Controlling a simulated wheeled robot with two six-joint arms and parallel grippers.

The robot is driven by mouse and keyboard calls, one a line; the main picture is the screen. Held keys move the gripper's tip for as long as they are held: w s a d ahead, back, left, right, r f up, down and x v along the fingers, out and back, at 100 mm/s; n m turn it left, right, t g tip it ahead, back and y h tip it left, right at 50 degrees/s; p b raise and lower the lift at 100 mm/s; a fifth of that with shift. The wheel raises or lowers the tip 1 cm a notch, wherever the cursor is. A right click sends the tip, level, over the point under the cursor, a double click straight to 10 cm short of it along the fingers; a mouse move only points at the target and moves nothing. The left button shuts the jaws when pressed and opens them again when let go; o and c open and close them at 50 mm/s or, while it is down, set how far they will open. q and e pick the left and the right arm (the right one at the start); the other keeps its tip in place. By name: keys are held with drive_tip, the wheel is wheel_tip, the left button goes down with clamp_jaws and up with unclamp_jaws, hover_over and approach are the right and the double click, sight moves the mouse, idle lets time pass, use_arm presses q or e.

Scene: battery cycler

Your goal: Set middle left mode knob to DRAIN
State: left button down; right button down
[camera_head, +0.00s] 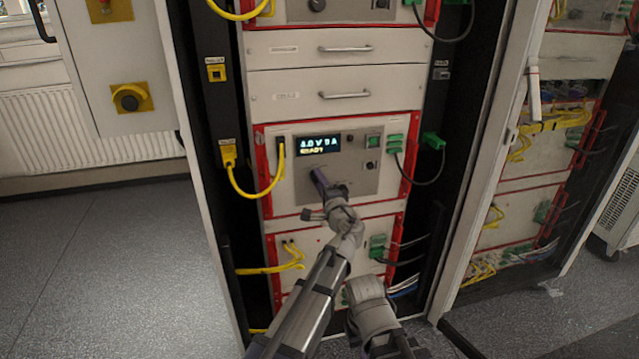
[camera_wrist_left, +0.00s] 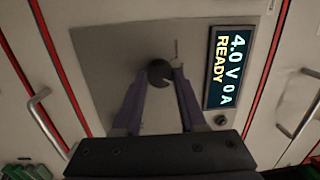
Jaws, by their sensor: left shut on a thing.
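The middle module (camera_head: 285,190) has a red frame and a grey control plate. Its lit display (camera_head: 319,144) reads 4.0 V 0 A and READY; it also shows in the left wrist view (camera_wrist_left: 228,68). My left gripper (camera_head: 318,178) is at the left part of the plate, below the display, and hides the knob in the head view. In the left wrist view the dark round mode knob (camera_wrist_left: 160,72) sits between the two purple fingertips, which are shut on it. A small mark shows on the plate beside it; its label is too small to read. My right gripper is not seen.
A yellow cable (camera_head: 240,186) hangs left of the module and a green-plugged dark cable (camera_head: 430,178) hangs right. A green button (camera_head: 373,140) and a small dark knob (camera_head: 372,166) lie right of the display. Drawers with handles (camera_head: 343,95) are above.

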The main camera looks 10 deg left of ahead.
use_arm(q)
drive_tip(key=shift+m, duration=0.7)
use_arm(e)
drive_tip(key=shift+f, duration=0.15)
use_arm(q)
drive_tip(key=shift+c, duration=2.4)
unclamp_jaws()
